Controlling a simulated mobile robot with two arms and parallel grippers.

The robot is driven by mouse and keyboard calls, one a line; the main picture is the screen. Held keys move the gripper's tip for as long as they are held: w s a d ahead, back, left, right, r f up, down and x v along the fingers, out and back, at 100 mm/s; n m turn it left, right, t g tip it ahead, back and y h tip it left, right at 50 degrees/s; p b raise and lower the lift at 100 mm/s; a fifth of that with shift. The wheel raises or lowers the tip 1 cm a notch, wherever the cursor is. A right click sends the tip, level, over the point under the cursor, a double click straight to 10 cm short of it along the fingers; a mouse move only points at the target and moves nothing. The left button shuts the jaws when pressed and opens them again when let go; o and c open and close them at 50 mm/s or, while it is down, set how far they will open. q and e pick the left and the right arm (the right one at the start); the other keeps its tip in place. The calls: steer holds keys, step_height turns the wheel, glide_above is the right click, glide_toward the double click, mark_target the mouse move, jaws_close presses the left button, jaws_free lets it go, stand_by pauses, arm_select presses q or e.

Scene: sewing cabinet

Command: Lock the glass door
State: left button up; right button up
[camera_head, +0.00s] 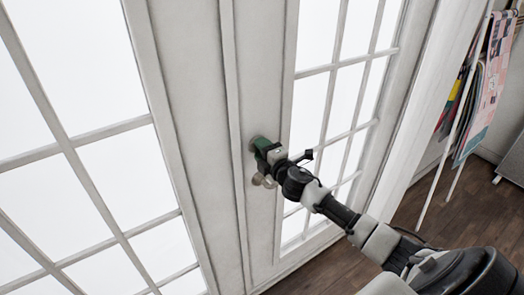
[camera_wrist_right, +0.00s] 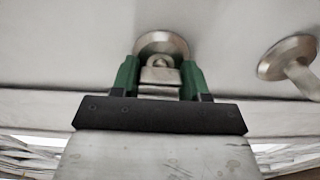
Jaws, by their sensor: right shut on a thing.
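The glass door (camera_head: 262,70) is a white double door with many panes, and its two leaves look shut. My right gripper (camera_head: 259,146) is at the door's middle stile. In the right wrist view, the green fingers of my right gripper (camera_wrist_right: 160,82) are shut on a metal lock knob (camera_wrist_right: 161,73), one finger on each side. The knob's round plate (camera_wrist_right: 163,44) shows behind it. A door handle (camera_wrist_right: 298,72) with a round base is to the right, apart from the fingers. In the head view the gripper mostly hides the lock. My left gripper is not in view.
A rack with hanging papers or fabrics (camera_head: 487,90) stands to the right of the door. The wooden floor (camera_head: 420,205) in front of the door is partly clear. A grey piece of furniture (camera_head: 513,160) shows at the right edge.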

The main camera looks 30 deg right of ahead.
steer(key=shift+n, duration=0.3)
steer(key=o, duration=0.9)
steer(key=shift+s+b, duration=1.3)
steer(key=shift+s, duration=4.1)
